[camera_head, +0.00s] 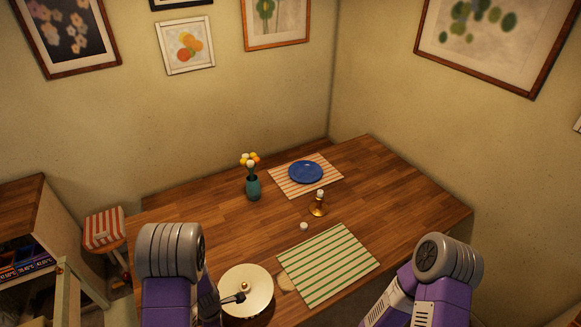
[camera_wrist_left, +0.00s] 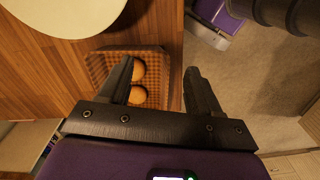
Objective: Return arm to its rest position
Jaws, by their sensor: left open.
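My left arm comes in at the lower left of the head view, with part of my left gripper (camera_head: 232,299) showing in front of a cream round lid-like piece (camera_head: 257,283) with a knob. In the left wrist view my left gripper (camera_wrist_left: 161,67) is open, with nothing between its fingers. Below it, a checked basket (camera_wrist_left: 98,65) holds two round buns (camera_wrist_left: 137,94), partly covered by one finger. A pale round surface (camera_wrist_left: 70,12) shows at the top left. My right arm shows at the lower right of the head view, but its gripper is out of sight.
The wooden table (camera_head: 215,215) holds a green-striped mat (camera_head: 328,264), a red-striped mat with a blue plate (camera_head: 305,172), a vase with flowers (camera_head: 253,188) and a brass candle holder (camera_head: 317,208). A striped stool (camera_head: 104,229) stands left. Floor (camera_wrist_left: 262,85) is open beyond the table edge.

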